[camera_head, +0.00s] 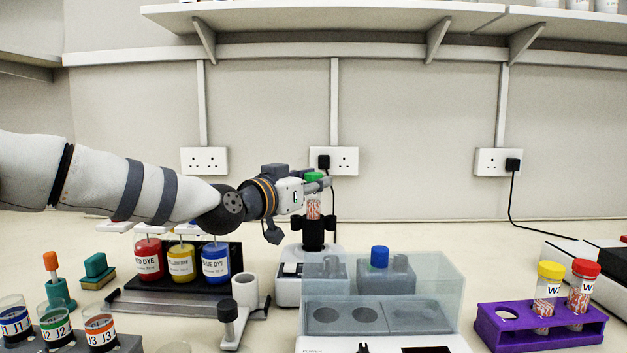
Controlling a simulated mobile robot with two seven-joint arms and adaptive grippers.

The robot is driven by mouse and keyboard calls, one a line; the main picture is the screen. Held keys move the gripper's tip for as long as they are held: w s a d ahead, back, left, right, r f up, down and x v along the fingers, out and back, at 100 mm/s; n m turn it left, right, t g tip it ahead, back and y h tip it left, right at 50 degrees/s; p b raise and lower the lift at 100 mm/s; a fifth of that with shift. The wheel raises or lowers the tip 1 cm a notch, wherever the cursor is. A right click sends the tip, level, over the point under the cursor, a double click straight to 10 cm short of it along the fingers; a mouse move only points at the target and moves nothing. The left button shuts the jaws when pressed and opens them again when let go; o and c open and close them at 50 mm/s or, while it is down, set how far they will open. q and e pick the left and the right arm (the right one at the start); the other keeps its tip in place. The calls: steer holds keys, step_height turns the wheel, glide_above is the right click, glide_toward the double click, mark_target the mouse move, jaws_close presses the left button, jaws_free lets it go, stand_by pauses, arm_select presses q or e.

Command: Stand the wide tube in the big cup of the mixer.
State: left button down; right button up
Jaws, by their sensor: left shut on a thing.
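The wide tube (313,208) has a green cap and pinkish-red speckled contents. It is upright at the mixer (291,268), a small white machine with a black cup (314,236) on top. The tube's lower end meets the cup's rim. I cannot tell how deep it sits, as the cup hides its bottom. My left gripper (319,184) comes in from the left and is shut on the tube just under the cap. My right gripper is not in view.
A clear-walled box with a blue-capped bottle (379,257) stands in front and right of the mixer. A purple rack (540,335) with yellow- and red-capped tubes is at right. Dye bottles (181,262) stand left, with a pipette stand (244,291) nearby.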

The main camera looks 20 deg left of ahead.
arm_select(q)
steer(key=shift+f, duration=0.5)
steer(key=c, duration=1.2)
jaws_free()
steer(key=shift+c, duration=0.2)
steer(key=v, duration=1.2)
steer(key=shift+a, duration=0.1)
